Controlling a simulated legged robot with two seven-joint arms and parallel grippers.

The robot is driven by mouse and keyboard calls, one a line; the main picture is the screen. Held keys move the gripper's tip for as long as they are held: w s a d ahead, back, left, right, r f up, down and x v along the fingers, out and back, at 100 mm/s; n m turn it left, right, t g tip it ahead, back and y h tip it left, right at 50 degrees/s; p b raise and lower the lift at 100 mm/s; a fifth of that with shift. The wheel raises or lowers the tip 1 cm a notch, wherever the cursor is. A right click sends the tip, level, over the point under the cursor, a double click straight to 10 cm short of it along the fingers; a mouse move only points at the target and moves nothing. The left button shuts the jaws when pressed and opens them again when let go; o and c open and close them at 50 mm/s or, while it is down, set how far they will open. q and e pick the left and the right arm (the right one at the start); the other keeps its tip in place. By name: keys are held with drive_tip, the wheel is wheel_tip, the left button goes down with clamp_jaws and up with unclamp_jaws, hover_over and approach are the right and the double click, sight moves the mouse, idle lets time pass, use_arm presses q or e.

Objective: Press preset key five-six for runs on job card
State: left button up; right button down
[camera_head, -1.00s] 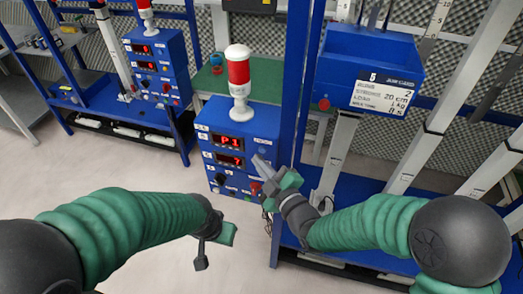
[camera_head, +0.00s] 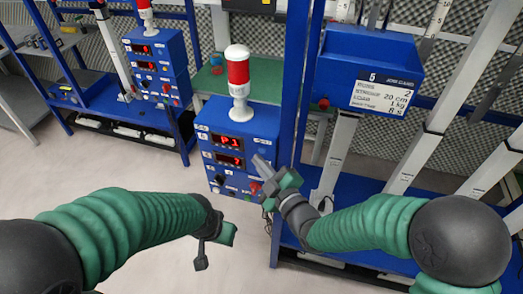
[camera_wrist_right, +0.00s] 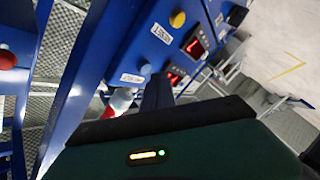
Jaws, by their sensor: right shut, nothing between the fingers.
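The blue control box (camera_head: 240,140) stands in the middle of the head view with two red displays. The upper display (camera_head: 229,142) seems to read P3; the lower one (camera_head: 230,160) is hard to read. Small keys and knobs sit on its front; their labels are too small to read. The job card (camera_head: 382,94) on a blue bin shows 5 at the top and 2, 20 cm, 1 kg, 8 s. My right gripper (camera_head: 263,166) is shut and empty at the box's right front; contact cannot be told. My left gripper (camera_head: 214,248) hangs low, away from the box.
A red and white lamp (camera_head: 239,75) stands on the box. A blue post (camera_head: 300,100) rises just right of it. A second blue control box (camera_head: 157,65) is at the back left. The wrist view shows a yellow knob (camera_wrist_right: 178,19) and red display (camera_wrist_right: 195,46).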

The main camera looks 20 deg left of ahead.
drive_tip(key=shift+w, duration=0.1)
idle(0.3)
drive_tip(key=shift+w+r, duration=0.1)
drive_tip(key=shift+w, duration=0.2)
drive_tip(key=shift+w+b, duration=0.35)
drive_tip(key=shift+w, duration=0.1)
idle(0.6)
drive_tip(key=shift+s, duration=0.9)
drive_tip(key=s+b, duration=0.1)
drive_tip(key=s, duration=0.4)
drive_tip(key=shift+b, duration=0.35)
